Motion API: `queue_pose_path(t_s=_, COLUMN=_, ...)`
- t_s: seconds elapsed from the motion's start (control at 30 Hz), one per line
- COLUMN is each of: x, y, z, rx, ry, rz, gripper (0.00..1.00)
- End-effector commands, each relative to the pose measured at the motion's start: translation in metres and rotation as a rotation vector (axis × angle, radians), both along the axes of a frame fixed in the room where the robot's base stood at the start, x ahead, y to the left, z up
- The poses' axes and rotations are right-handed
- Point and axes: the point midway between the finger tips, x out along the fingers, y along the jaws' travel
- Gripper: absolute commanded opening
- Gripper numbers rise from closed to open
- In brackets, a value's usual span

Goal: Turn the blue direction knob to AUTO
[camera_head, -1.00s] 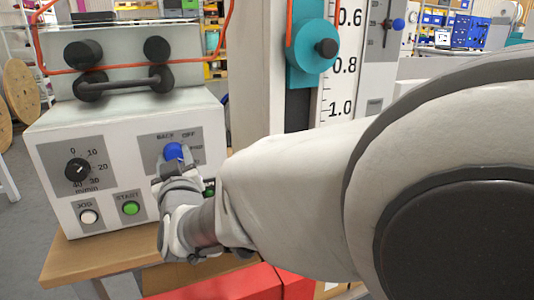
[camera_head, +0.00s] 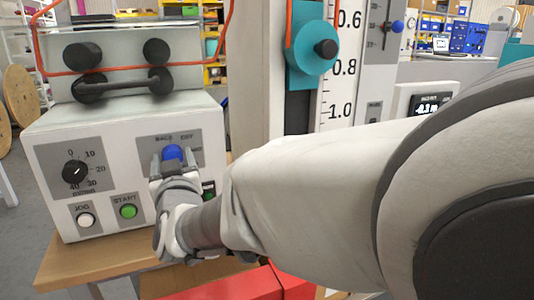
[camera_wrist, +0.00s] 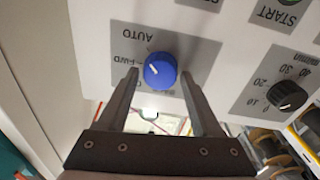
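The blue direction knob (camera_head: 172,153) is on a grey panel on the front of the white machine, with BACK and OFF legible above it. In the wrist view the blue knob (camera_wrist: 160,71) has a white mark pointing left, roughly toward the FWD label (camera_wrist: 125,60). The AUTO label (camera_wrist: 137,32) is above FWD there. My gripper (camera_head: 174,161) reaches the panel from below. In the wrist view my gripper (camera_wrist: 160,75) is open, one finger on each side of the knob, with visible gaps. The fingers partly cover the panel's lower labels.
The speed dial (camera_head: 75,172), white JOG button (camera_head: 86,219) and green START button (camera_head: 128,211) are to the left on the same front. A red box (camera_head: 235,287) is below.

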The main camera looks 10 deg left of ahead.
Motion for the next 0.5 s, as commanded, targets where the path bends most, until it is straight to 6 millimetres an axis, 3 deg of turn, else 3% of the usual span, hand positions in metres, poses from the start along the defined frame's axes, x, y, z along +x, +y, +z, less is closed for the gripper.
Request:
queue_pose_path(t_s=0.37, x=-0.001, y=-0.001, z=-0.001, rx=-0.003, ry=0.001, rz=0.001, gripper=0.8)
queue_pose_path(t_s=0.5, x=-0.011, y=-0.005, z=0.0, rx=-0.002, ry=0.001, rz=0.001, gripper=0.8)
